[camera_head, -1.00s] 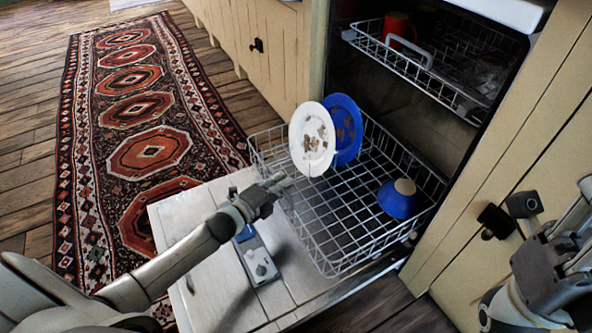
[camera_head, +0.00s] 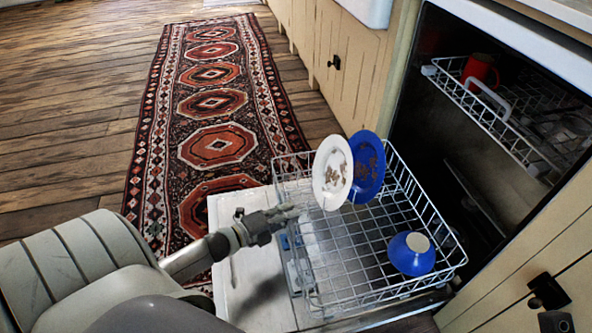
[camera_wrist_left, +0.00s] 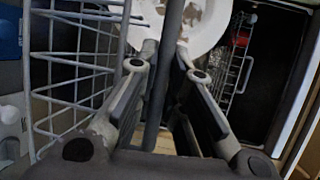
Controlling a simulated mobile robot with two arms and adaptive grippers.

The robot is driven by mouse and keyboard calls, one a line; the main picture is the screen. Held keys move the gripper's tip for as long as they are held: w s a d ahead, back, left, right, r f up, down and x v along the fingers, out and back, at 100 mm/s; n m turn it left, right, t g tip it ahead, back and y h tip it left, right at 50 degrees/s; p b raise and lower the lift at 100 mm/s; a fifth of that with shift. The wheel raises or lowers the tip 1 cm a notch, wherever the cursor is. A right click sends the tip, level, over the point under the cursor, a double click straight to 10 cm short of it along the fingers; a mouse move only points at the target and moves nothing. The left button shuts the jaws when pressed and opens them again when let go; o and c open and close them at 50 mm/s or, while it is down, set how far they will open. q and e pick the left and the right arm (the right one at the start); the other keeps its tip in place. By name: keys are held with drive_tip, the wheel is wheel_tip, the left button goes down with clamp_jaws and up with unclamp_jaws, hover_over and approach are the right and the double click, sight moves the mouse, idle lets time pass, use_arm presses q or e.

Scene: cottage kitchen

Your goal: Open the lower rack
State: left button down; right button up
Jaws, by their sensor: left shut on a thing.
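The lower rack (camera_head: 375,268) is a grey wire basket pulled out over the lowered dishwasher door (camera_head: 240,285). My left gripper (camera_head: 292,212) is at the rack's outer side, shut on its rim. In the left wrist view, a dark bar of the rack (camera_wrist_left: 160,85) runs between the two fingers (camera_wrist_left: 166,50). A soiled white plate (camera_head: 332,172) and a blue plate (camera_head: 369,165) stand upright in the rack near the gripper. A blue bowl (camera_head: 410,253) lies upside down at its right. My right gripper is out of the head view.
The upper rack (camera_head: 500,120) is inside the dishwasher and holds a red mug (camera_head: 481,72). Cream cabinets (camera_head: 350,60) flank the opening. A patterned rug (camera_head: 215,145) lies on the wooden floor (camera_head: 80,110), with clear floor to the left.

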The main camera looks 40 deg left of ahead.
use_arm(q)
drive_tip(key=shift+s+a, duration=0.15)
drive_tip(key=c, duration=1.8)
unclamp_jaws()
drive_tip(key=shift+s, duration=0.1)
drive_tip(key=v, duration=1.1)
drive_tip(key=shift+s, duration=0.4)
drive_tip(key=shift+a, duration=0.1)
